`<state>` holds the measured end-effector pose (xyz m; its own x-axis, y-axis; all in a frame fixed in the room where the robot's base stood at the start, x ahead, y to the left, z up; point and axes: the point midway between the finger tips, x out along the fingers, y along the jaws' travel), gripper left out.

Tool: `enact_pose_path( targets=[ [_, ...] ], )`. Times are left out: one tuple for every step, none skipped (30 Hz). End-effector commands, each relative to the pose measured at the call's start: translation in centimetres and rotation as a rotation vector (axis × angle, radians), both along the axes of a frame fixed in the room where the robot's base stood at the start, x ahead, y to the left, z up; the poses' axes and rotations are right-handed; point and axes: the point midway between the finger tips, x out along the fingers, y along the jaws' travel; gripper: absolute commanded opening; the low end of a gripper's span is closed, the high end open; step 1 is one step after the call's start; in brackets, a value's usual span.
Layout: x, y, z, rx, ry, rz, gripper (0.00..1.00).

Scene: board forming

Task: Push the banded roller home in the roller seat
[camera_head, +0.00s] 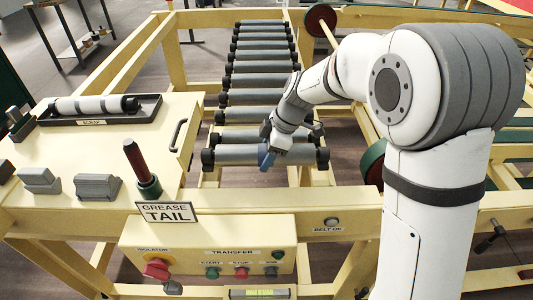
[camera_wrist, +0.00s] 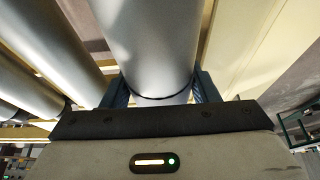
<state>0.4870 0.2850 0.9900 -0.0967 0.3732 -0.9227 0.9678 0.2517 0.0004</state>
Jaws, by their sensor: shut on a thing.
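The banded roller (camera_head: 234,156) is a grey cylinder with dark end caps, lying across the near end of the conveyor frame. Its thin dark band (camera_wrist: 160,98) shows in the wrist view. My gripper (camera_head: 267,158) comes down on the roller near its middle, blue fingers lowest. In the wrist view my gripper (camera_wrist: 162,92) has a finger on each side of the roller, shut on it at the band. The dark end caps and the viewing angle hide the roller seat, so I cannot tell how deep the roller sits.
Several grey rollers (camera_head: 256,81) lie in a row behind. At left, a scrap tray (camera_head: 135,117) holds a pale roller (camera_head: 95,105). A grease pot with a brown handle (camera_head: 137,160) stands by the "GREASE TAIL" sign (camera_head: 167,212). A control box (camera_head: 208,245) is in front.

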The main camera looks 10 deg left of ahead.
Motion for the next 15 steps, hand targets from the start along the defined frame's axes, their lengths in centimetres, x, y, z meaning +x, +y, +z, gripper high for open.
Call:
enact_pose_path(
  targets=[
    [0.08,0.05,-0.51,0.003,-0.003,-0.001,0.00],
    [0.08,0.05,-0.67,0.003,-0.003,-0.001,0.00],
    [0.08,0.05,-0.84,0.003,-0.003,-0.001,0.00],
    [0.08,0.05,-0.95,0.003,-0.003,-0.001,0.00],
    [0.08,0.05,-1.04,0.003,-0.003,-0.001,0.00],
    [0.08,0.05,-1.14,0.003,-0.003,-0.001,0.00],
    [0.08,0.05,-1.19,0.003,-0.003,-0.001,0.00],
    [0.08,0.05,-1.23,0.003,-0.003,-0.001,0.00],
    [0.08,0.06,-1.28,0.003,-0.003,-0.001,0.00],
    [0.09,0.06,-1.30,0.003,-0.003,-0.001,0.00],
    [0.08,0.06,-1.32,0.003,-0.003,-0.001,0.00],
    [0.08,0.06,-1.32,0.003,-0.003,-0.001,0.00],
    [0.08,0.06,-1.32,0.003,-0.003,-0.001,0.00],
    [0.08,0.06,-1.31,0.003,-0.003,-0.001,0.00],
    [0.07,0.06,-1.28,0.003,-0.003,-0.001,0.00]
  ],
)
